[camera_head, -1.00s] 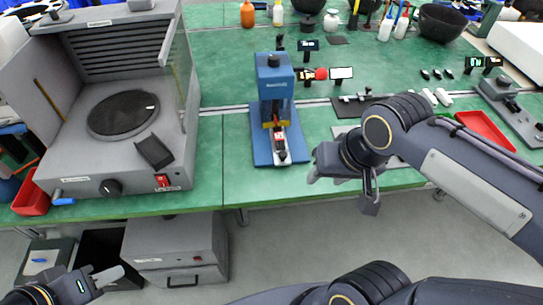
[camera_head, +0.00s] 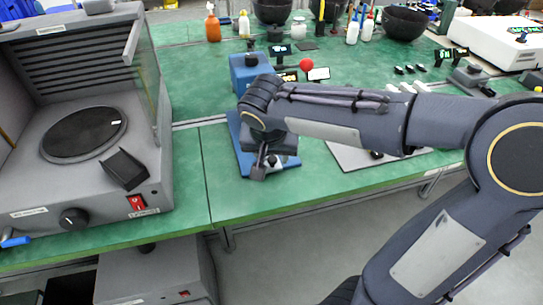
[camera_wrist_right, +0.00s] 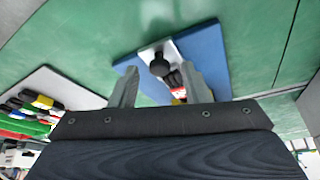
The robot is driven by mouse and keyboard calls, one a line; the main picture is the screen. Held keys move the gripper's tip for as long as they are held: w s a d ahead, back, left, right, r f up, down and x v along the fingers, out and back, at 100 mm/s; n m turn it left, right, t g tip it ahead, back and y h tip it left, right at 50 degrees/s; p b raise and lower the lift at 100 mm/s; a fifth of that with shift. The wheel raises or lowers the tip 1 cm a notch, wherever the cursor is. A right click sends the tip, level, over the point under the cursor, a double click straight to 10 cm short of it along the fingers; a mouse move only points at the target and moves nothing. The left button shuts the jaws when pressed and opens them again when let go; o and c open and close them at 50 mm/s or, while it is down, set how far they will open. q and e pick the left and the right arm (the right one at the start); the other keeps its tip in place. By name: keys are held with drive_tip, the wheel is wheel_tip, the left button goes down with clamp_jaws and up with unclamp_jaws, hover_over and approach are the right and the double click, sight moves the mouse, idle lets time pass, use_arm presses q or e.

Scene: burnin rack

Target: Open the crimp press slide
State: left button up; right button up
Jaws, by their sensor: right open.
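The blue crimp press (camera_head: 243,70) stands on its blue base plate (camera_head: 239,135) near the table's front edge, its middle hidden behind my right arm in the head view. In the right wrist view the base plate (camera_wrist_right: 208,55) carries a pale slide (camera_wrist_right: 147,55) with a round black knob (camera_wrist_right: 159,67) at its front end. My right gripper (camera_wrist_right: 160,88) is open, and the knob shows between and just beyond its fingertips. I cannot tell whether it touches. In the head view the right gripper (camera_head: 268,163) is over the plate's front part. My left gripper is out of view.
A grey machine (camera_head: 90,185) with a round dark plate stands to the left. A pale mat (camera_head: 350,158) lies right of the press, partly under my arm. Bottles and black bowls (camera_head: 405,24) line the back. The green table (camera_head: 195,95) is clear between machine and press.

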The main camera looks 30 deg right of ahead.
drive_tip(key=shift+f, duration=0.2)
drive_tip(key=shift+c, duration=0.4)
clamp_jaws()
drive_tip(key=shift+s+a+r+b, duration=0.1)
drive_tip(key=shift+s+a+b, duration=0.1)
drive_tip(key=shift+s, duration=0.6)
drive_tip(key=shift+s+a+f+b, duration=0.1)
drive_tip(key=shift+s+a+b, duration=0.05)
drive_tip(key=shift+s, duration=0.6)
drive_tip(key=shift+s+a+r+b, duration=0.1)
drive_tip(key=shift+s+a+b, duration=0.1)
drive_tip(key=shift+s, duration=0.6)
drive_tip(key=shift+o, duration=0.4)
unclamp_jaws()
drive_tip(key=p+v, duration=0.1)
drive_tip(key=v, duration=0.6)
drive_tip(key=shift+r+p, duration=0.4)
drive_tip(key=shift+f, duration=0.1)
